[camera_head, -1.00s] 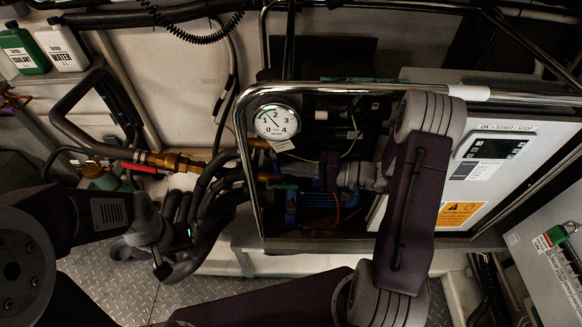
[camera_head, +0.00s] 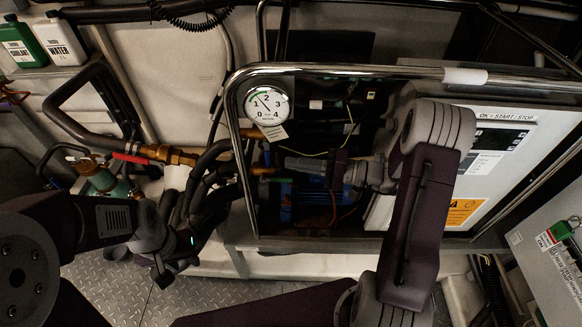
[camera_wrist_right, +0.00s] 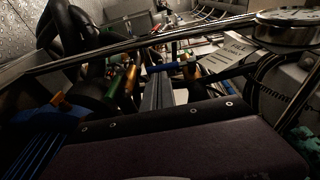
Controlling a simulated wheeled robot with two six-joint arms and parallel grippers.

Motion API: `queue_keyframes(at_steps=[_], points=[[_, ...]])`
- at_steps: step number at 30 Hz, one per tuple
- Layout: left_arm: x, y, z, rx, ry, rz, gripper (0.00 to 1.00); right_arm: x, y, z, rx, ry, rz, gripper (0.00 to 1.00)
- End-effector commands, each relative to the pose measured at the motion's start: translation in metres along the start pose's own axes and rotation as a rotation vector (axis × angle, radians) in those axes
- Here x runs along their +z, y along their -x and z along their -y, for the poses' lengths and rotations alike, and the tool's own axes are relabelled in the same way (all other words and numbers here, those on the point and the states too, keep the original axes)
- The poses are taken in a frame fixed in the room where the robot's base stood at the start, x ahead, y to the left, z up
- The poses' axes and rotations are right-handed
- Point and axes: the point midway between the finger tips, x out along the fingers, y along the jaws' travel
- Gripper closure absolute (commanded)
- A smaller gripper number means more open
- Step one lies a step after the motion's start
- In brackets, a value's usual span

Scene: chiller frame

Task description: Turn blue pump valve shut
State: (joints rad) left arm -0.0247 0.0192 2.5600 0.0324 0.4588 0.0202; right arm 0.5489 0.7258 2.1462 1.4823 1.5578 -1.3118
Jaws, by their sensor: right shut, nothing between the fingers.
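The blue pump (camera_head: 286,203) sits low inside the chrome-railed frame, in shadow; its blue body also shows at the left of the wrist view (camera_wrist_right: 40,120). A brass fitting (camera_head: 264,171) is just left of my right gripper (camera_head: 290,164). That gripper reaches in from the right, shut and empty, above the pump. In the wrist view its grey fingers (camera_wrist_right: 158,92) point at a small blue part (camera_wrist_right: 163,68) beside an orange-brass piece (camera_wrist_right: 193,69); I cannot tell whether they touch or which is the valve handle. My left gripper (camera_head: 163,268) hangs left of the frame, by black hoses; its jaws are unclear.
A pressure gauge (camera_head: 267,101) with a hanging tag is at the frame's upper left. The chrome rail (camera_head: 240,160) bounds the opening. A red-handled valve (camera_head: 130,157) is at left. The control panel (camera_head: 497,150) stands at right. Bare floor plate (camera_head: 105,285) shows below.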

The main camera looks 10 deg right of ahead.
Motion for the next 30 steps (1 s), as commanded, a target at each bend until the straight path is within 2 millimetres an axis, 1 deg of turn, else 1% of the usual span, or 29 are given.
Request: queue_keyframes(at_steps=[1,6,9,13,18,24,26,28,29,30], points=[[0.0,-0.001,0.0,0.0,0.0,0.0,0.64,-0.002,0.015,-0.002,0.001,0.0,-0.009,1.0],[0.0,-0.003,0.0,0.0,0.0,0.0,0.64,-0.001,0.059,-0.003,0.0,0.001,-0.008,1.0],[0.0,-0.003,0.0,0.0,0.0,0.0,0.64,-0.001,0.078,-0.004,0.001,0.0,-0.007,1.0],[0.0,-0.003,0.0,0.0,0.0,0.0,0.64,0.0,0.093,-0.004,0.0,0.0,-0.004,1.0],[0.0,-0.003,0.0,0.0,0.0,0.0,0.64,0.0,0.099,-0.005,0.0,0.0,-0.003,1.0],[0.0,-0.003,0.0,0.0,0.0,0.0,0.64,0.0,0.099,-0.004,0.0,0.0,-0.002,1.0],[0.0,0.0,0.0,0.0,0.0,0.0,0.64,0.005,0.095,-0.003,0.018,-0.012,0.018,1.0],[-0.001,0.009,0.0,0.0,0.0,0.0,0.64,0.025,0.08,-0.002,0.103,-0.062,0.101,1.0],[-0.002,0.016,0.0,0.0,0.0,0.0,0.64,0.04,0.072,-0.003,0.174,-0.096,0.16,1.0],[-0.003,0.027,-0.001,0.0,0.0,0.0,0.64,0.067,0.063,-0.005,0.305,-0.144,0.255,1.0]])
